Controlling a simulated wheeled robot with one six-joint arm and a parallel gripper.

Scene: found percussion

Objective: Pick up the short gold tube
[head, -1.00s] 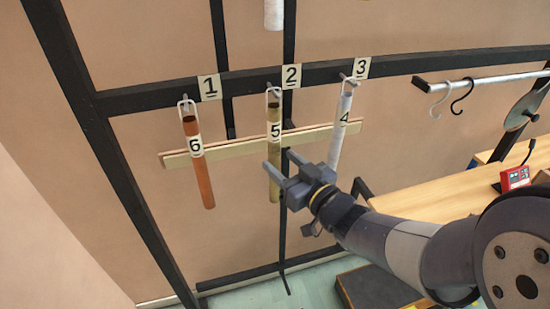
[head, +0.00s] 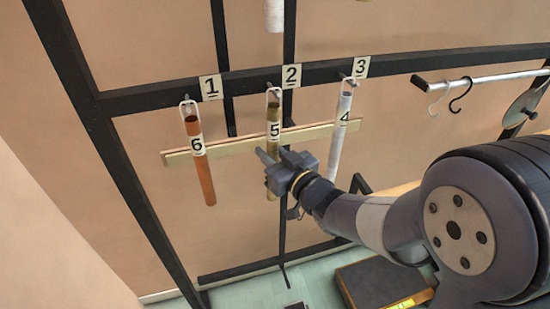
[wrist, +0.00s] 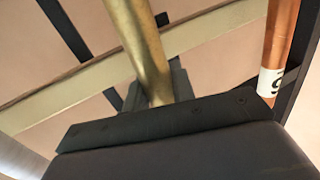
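The short gold tube (head: 273,118), marked 5, hangs upright from a hook under label 2 on the black frame. Its lower end shows below my gripper in the head view. My gripper (head: 275,158) is at the lower half of the tube, its fingers apart to either side of it. In the wrist view the tube (wrist: 144,50) runs down between the dark fingers (wrist: 154,90). The fingers look open around it; contact cannot be made out. The gripper body hides part of the tube.
An orange tube (head: 199,160), marked 6, hangs to the left, and a white tube (head: 341,125), marked 4, to the right. A pale wooden strip (head: 235,142) crosses behind the tubes. A rail (head: 490,77) with hooks is at right. A dark box (head: 375,284) stands on the floor.

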